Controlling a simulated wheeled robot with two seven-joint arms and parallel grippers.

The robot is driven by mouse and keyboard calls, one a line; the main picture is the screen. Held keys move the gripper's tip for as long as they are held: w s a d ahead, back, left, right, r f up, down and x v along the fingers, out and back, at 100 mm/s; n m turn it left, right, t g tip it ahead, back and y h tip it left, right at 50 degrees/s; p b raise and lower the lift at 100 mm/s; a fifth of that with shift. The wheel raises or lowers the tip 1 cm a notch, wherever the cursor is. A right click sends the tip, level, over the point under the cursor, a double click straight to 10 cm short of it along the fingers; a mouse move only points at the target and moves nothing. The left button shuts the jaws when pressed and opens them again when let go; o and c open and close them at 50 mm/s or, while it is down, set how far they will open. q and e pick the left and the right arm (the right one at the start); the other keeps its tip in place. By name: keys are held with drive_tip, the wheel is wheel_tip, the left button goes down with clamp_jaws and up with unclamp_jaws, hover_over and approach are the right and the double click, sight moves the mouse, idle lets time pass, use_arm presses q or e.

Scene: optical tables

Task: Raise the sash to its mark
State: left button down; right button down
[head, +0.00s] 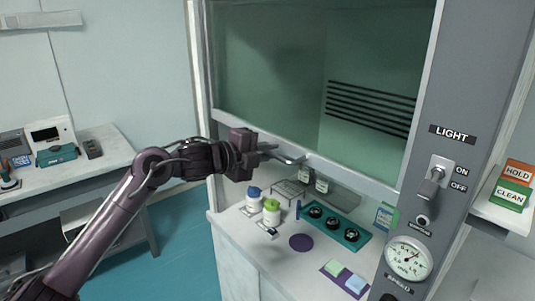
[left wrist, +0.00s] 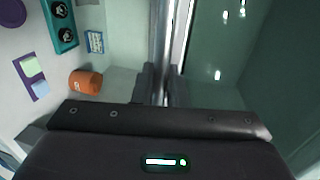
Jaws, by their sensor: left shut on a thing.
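The fume hood's sash (head: 270,70) is a greenish glass pane with a pale lower rail (head: 352,178). The rail hangs above the work surface, leaving an opening below. My left gripper (head: 278,156) is at the left part of this rail, shut on the sash handle (head: 291,160). In the left wrist view the handle (left wrist: 161,40) runs as a grey bar down between the fingers (left wrist: 157,85). The gripper hides part of the handle. I cannot make out a height mark on the frame. My right gripper is not in view.
Inside the hood stand bottles with blue (head: 253,193) and green (head: 271,206) caps, a teal tray (head: 335,243) and a purple mat (head: 333,269). An orange object (left wrist: 86,81) shows in the left wrist view. A grey post with a light switch (head: 435,180) and gauge (head: 408,258) stands right.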

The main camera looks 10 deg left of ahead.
use_arm(q)
drive_tip(key=shift+r, duration=0.1)
drive_tip(key=c, duration=1.8)
unclamp_jaws()
drive_tip(key=shift+s+a+b, duration=0.35)
drive_tip(key=shift+s+b, duration=0.05)
drive_tip(key=b+v, duration=0.2)
drive_tip(key=v, duration=0.4)
drive_tip(key=shift+s+a, duration=0.2)
drive_tip(key=shift+s, duration=0.1)
